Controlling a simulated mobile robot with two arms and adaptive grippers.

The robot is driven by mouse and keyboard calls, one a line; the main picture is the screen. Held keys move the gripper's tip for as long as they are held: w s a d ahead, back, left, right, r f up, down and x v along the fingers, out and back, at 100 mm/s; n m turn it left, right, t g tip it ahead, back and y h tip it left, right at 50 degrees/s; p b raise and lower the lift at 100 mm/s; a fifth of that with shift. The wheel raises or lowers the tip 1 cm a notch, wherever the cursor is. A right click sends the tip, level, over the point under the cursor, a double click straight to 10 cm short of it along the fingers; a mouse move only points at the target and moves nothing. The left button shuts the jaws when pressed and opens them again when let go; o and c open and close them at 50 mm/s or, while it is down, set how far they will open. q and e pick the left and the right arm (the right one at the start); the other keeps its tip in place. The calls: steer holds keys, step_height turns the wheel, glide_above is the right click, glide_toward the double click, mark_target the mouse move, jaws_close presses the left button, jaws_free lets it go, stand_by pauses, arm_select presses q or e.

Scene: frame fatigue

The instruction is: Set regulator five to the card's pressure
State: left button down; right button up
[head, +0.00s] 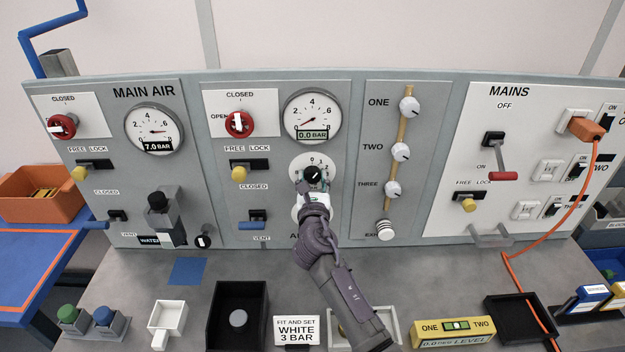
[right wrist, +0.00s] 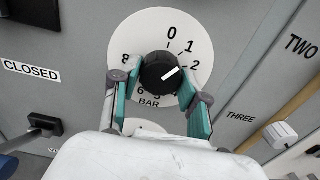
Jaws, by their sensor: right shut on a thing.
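The card (head: 297,331) on the bench reads "FIT AND SET WHITE 3 BAR". The regulator is a black knob (right wrist: 160,72) on a white round dial (right wrist: 203,46) marked in BAR. The knob's white pointer mark slants up and right, roughly toward the 2. My right gripper (right wrist: 163,85) is shut on the knob, one teal finger on each side; in the head view the gripper (head: 313,182) covers part of the dial. The gauge (head: 311,116) above it reads 0.0 BAR. The left gripper is not in view.
The main air gauge (head: 154,130) reads 7.0 BAR. Red valve handles (head: 62,127), yellow-knobbed locks and a column of white knobs (head: 400,152) stand out from the panel. A black tray (head: 215,336), a white scoop-shaped holder (head: 166,318) and a yellow level (head: 452,331) stand along the bench front.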

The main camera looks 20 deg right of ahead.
steer(key=m+b, duration=0.2)
steer(key=m, duration=0.4)
steer(key=m+b, duration=0.1)
steer(key=m, duration=0.2)
steer(key=shift+m, duration=0.4)
steer(key=shift+m+b, duration=0.75)
steer(key=shift+m, duration=1.15)
steer(key=o, duration=1.2)
steer(key=shift+c, duration=0.2)
steer(key=shift+a, duration=0.1)
